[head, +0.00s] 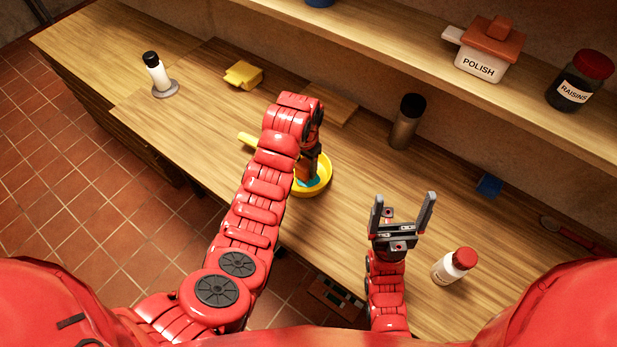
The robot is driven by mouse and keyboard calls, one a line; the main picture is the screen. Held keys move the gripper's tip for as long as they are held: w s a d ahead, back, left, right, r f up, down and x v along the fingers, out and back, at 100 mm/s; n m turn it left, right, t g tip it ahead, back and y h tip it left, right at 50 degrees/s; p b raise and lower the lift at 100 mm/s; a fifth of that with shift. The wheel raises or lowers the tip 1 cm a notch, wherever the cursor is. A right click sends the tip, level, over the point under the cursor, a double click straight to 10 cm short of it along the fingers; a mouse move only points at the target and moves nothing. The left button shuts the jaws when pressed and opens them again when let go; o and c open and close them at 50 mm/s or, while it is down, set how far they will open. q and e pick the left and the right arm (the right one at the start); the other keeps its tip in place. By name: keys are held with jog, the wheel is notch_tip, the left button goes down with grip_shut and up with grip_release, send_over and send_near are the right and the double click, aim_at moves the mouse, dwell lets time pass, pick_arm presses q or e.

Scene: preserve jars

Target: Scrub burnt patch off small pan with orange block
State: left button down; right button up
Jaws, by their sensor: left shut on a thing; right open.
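A small yellow pan (325,184) stands on the wooden counter, its handle (247,138) pointing to the left behind my arm. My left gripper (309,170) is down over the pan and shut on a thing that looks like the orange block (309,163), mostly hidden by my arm. A teal area (311,183) shows inside the pan below it; I cannot tell what it is. I cannot make out the burnt patch; my arm covers part of the pan. My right gripper (402,218) is open and empty, to the right of the pan.
A white bottle with a red cap (454,266) stands right of my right gripper. A shelf above holds POLISH (482,66) and RAISINS (575,92) jars.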

pick_arm(q)
jog(key=shift+s+d+r, duration=0.1)
jog(key=shift+s+d, duration=0.3)
jog(key=shift+d, duration=0.3)
jog(key=shift+s+d+r, duration=0.1)
jog(key=shift+s+d, duration=0.3)
jog(key=shift+d, duration=0.25)
jog(key=shift+f, duration=0.25)
jog(key=shift+s+a, duration=0.15)
jog(key=shift+s, duration=0.1)
jog(key=shift+s+a+r, duration=0.1)
jog(key=shift+r, duration=0.15)
jog(key=shift+f+b, duration=0.25)
jog(key=shift+b, duration=0.1)
